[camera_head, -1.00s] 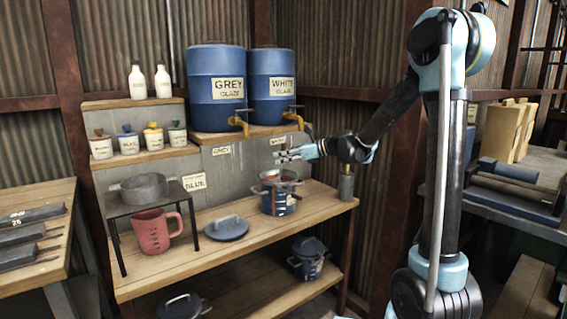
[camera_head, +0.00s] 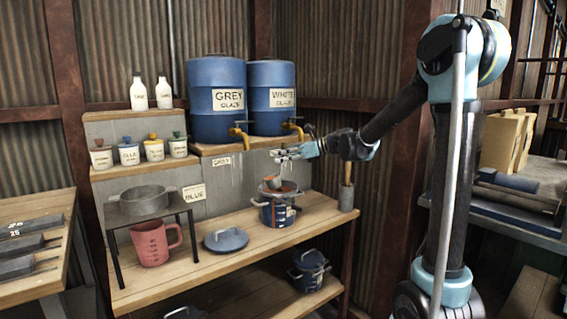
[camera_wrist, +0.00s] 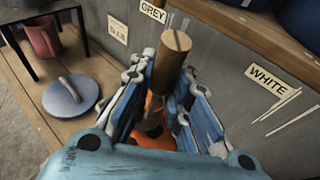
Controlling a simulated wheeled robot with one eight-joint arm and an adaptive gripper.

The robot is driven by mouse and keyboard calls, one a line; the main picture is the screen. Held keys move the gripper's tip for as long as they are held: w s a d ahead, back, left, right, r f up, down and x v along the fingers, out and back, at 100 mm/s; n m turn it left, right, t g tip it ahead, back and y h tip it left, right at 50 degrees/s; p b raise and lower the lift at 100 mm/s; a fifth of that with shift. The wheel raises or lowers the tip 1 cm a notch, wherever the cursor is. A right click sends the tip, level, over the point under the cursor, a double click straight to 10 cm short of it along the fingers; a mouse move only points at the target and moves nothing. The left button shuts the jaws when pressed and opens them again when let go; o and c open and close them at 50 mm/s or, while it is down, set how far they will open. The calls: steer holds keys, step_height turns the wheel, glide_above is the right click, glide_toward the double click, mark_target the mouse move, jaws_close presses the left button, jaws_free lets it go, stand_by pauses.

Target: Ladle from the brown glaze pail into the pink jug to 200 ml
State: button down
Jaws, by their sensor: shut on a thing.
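The brown glaze pail (camera_head: 270,216) is a blue pot with orange-brown glaze at its mouth, standing on the bench. My gripper (camera_head: 288,152) is above it, shut on the ladle. In the wrist view, the ladle's wooden handle (camera_wrist: 172,60) stands between the fingers, with orange-brown below it. The ladle's bowl (camera_head: 275,183) shows at the pail's mouth; I cannot tell how full it is. The pink jug (camera_head: 152,245) stands on the bench to the left, under a small stand; its inside is hidden. It also shows in the wrist view (camera_wrist: 42,38).
A blue lid (camera_head: 226,240) lies on the bench between jug and pail. A black stand (camera_head: 150,220) holding a grey pot (camera_head: 146,199) covers the jug from above. A holder (camera_head: 346,196) with a wooden-handled tool is at the right. Barrel taps (camera_head: 240,134) overhang behind.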

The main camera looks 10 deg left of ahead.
mark_target(282, 146)
steer(key=shift+r, duration=1.95)
